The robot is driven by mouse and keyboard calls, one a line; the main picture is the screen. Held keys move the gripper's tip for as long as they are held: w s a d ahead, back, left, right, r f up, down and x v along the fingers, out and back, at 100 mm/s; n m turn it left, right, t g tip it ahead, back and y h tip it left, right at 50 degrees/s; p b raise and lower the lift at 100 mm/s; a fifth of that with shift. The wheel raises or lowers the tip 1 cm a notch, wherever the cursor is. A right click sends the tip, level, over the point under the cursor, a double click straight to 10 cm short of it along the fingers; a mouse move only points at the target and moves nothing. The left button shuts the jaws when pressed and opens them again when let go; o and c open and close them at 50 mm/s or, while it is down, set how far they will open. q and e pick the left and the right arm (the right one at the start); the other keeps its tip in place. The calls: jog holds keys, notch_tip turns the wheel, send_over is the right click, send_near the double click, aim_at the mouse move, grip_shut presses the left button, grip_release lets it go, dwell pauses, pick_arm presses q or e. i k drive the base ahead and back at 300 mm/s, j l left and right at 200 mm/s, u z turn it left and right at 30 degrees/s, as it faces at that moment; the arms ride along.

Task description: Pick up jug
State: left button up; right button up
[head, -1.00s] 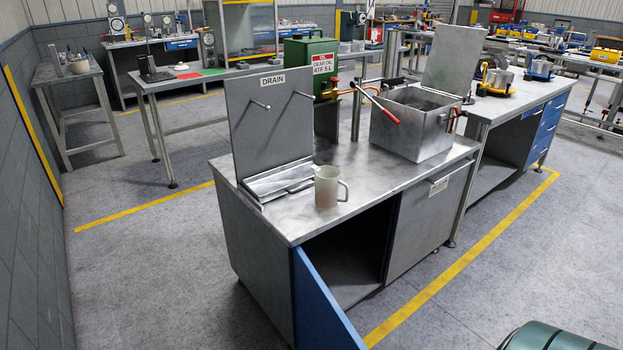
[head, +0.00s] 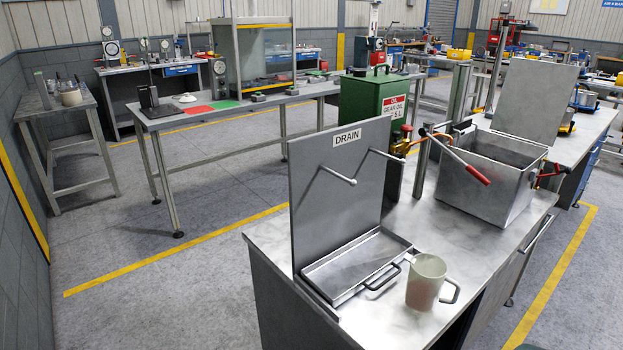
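The jug (head: 424,284) is a pale, greyish-white pitcher with a handle on its right side. It stands upright on the metal workbench (head: 380,322), near the front edge and just right of the shallow drain tray (head: 345,264). What is inside it cannot be made out. Neither of my grippers shows in the head view.
Behind the tray rises an upright panel marked DRAIN (head: 340,185) with two rods sticking out. A green oil container (head: 375,112), a red-handled lever (head: 460,160) and an open metal box (head: 487,185) stand further right and back. The bench top around the jug is clear.

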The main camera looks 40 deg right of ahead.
aim_at(427, 273)
jog(key=i+l+u, duration=0.15)
jog(key=i, duration=1.85)
jog(key=z, duration=2.7)
jog(key=l+z, duration=0.45)
jog(key=k, duration=0.15)
jog(key=j+u, duration=0.25)
jog(key=i+j, duration=0.05)
